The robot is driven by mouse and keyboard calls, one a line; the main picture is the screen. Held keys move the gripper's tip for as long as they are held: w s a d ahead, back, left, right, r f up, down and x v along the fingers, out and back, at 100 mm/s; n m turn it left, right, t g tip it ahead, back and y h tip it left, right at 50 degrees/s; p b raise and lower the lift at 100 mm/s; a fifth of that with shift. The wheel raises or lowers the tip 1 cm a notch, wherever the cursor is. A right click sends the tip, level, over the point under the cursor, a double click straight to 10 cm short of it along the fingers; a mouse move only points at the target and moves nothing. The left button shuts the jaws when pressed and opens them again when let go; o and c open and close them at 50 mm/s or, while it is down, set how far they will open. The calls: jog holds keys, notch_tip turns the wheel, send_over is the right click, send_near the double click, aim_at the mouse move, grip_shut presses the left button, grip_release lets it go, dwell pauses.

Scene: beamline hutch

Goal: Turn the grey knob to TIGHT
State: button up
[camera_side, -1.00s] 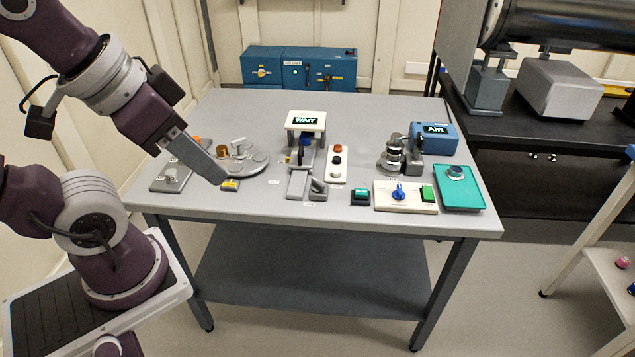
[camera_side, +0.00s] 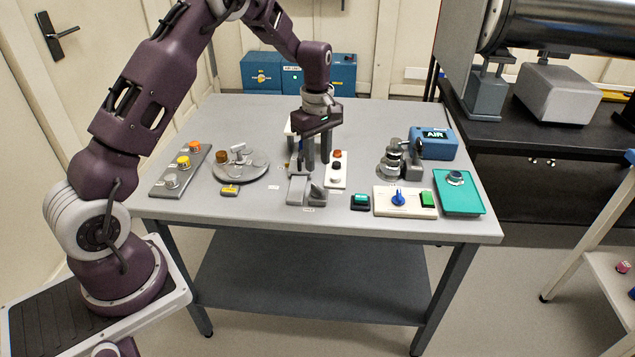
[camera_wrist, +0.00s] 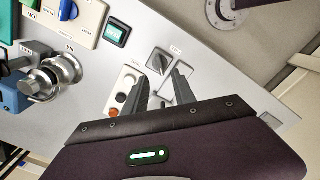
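A grey knob (camera_side: 317,190) with a bar-shaped grip sits on a small base near the table's front middle, beside a pale grey block (camera_side: 297,190). In the wrist view the grey knob (camera_wrist: 159,62) shows just beyond my fingertips, its bar slanted. A small label lies by it, too small to read. My gripper (camera_side: 316,158) points down above the table behind the knob, in the side view. Its two fingers are apart with nothing seen between them, and they also show in the wrist view (camera_wrist: 162,88). I see no contact with the knob.
A white button box (camera_side: 336,170) stands close right of my fingers. A round grey plate with posts (camera_side: 240,168) and a panel of coloured knobs (camera_side: 181,171) are left. A white panel with a blue knob (camera_side: 404,201) and a teal tray (camera_side: 458,191) are right.

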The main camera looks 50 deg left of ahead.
aim_at(318, 187)
notch_tip(318, 187, down, 8)
jog(key=shift+w+a, duration=0.1)
jog(key=shift+a, duration=0.05)
jog(key=shift+c, duration=0.2)
grip_shut()
